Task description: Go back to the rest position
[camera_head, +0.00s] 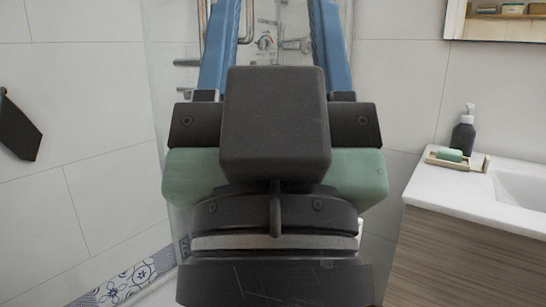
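My gripper (274,12) fills the middle of the head view, very close to the camera. Its two blue fingers point up and stand wide apart. Their tips are cut off by the top edge of the picture. The shower wall shows through the gap, and no object is seen between the visible parts of the fingers. The dark wrist below hides much of the scene behind it. Pale green surfaces show on both sides of the wrist; I cannot tell whether they belong to my arm.
At right is a white washbasin counter (423,192) with a dark soap bottle (463,134) and a green soap bar (449,155) on a small tray (473,163). Metal shower fittings (264,42) are behind my gripper. A dark cloth (17,130) hangs on the left wall.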

